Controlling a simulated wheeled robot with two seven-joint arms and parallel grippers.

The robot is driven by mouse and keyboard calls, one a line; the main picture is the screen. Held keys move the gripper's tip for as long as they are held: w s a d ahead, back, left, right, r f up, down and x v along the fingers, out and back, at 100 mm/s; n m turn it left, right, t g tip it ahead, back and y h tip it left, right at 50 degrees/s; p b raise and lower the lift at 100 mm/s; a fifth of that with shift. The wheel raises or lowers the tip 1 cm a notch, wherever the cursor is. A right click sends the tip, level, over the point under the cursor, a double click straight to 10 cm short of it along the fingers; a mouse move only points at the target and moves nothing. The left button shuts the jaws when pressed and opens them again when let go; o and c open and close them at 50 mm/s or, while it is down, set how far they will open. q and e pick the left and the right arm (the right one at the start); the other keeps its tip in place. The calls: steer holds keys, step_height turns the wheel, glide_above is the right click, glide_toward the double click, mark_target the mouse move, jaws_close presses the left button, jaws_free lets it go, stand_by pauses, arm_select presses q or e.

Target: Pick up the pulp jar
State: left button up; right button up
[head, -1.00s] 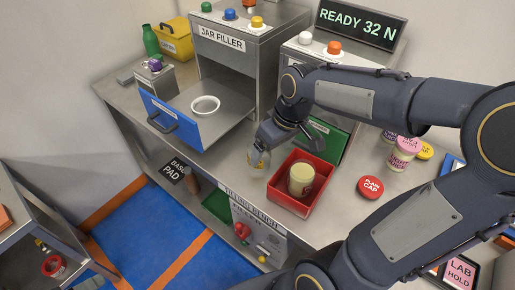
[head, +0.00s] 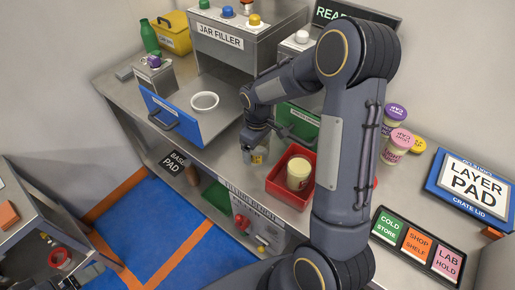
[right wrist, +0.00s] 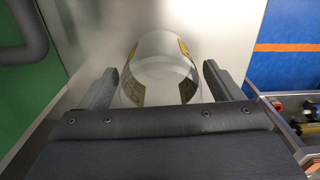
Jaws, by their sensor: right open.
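A clear jar with yellow-brown labels stands on the steel bench just left of the red tray; it shows in the head view (head: 258,157) and large in the right wrist view (right wrist: 160,62). I cannot read its labels, so I cannot tell if it is the pulp jar. My right gripper (head: 257,146) is at this jar. In the right wrist view the open fingers (right wrist: 165,90) stand on either side of it, with a gap at each side. A cream-filled jar (head: 299,172) sits in the red tray (head: 279,187).
The jar filler (head: 225,45) has its blue-fronted drawer (head: 172,116) pulled out, with a white ring (head: 204,101) in it. A green panel (head: 298,122) stands behind the tray. Several capped jars (head: 396,142) are at the right. My right arm hides part of the bench.

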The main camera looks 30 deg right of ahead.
steer(key=shift+f, duration=0.4)
steer(key=shift+c, duration=0.4)
steer(key=c, duration=1)
steer(key=shift+r, duration=0.1)
